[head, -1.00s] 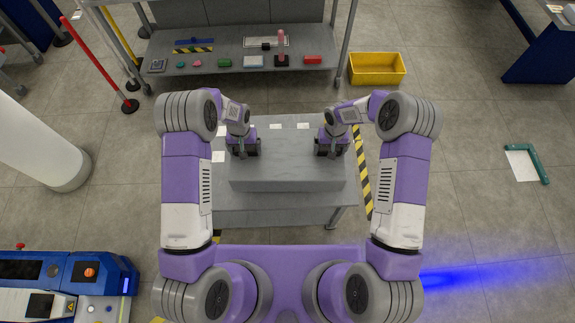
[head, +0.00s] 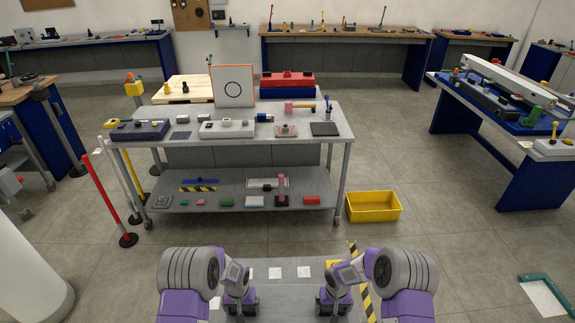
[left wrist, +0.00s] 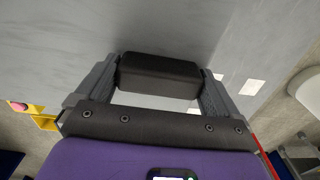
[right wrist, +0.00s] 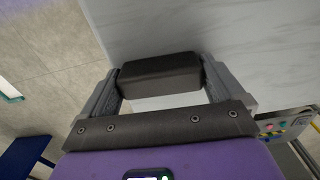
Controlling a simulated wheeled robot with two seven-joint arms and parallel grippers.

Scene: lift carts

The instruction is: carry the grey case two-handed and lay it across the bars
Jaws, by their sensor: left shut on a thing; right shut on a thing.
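The grey case (left wrist: 110,35) fills much of the left wrist view as a plain grey surface. It also shows in the right wrist view (right wrist: 170,28). My left gripper (head: 239,304) is shut on a black block-shaped grip (left wrist: 158,75) at the case. My right gripper (head: 330,303) is shut on a matching black grip (right wrist: 160,75). In the head view the case is at or below the bottom edge, mostly out of sight. I cannot tell whether it is lifted. I cannot make out the bars.
A grey two-level bench (head: 250,150) with tools stands ahead. A yellow bin (head: 373,206) is on the floor to its right. Red, white and yellow posts (head: 108,192) stand at left. A blue-legged table (head: 490,130) is at right. Floor at centre right is free.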

